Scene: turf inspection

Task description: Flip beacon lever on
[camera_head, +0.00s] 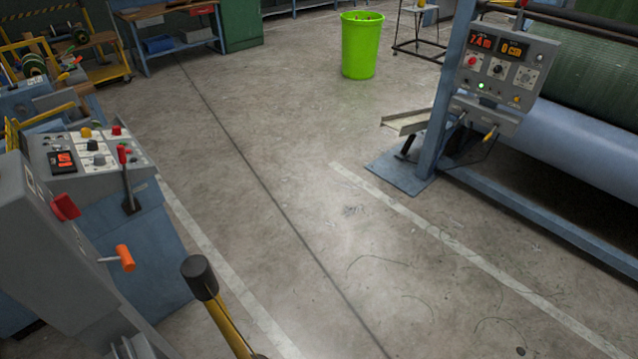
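Several levers show in the head view, and I cannot tell which one is the beacon lever. An orange-handled lever (125,258) sticks out to the right from a grey housing (45,245) at the lower left. A red knob (65,207) sits higher on the same housing. A red-topped black lever (126,180) stands nearly upright beside the sloped control panel behind it. A yellow bar with a black end (200,278) rises tilted from the bottom edge. No lit beacon is recognisable. My gripper is not in view.
The control panel (85,163) has several knobs and a red display. A blue-framed machine with a grey control box (503,70) and large rollers stands at the right. A green bin (360,45) stands at the back. The concrete floor (290,150) between the machines is clear.

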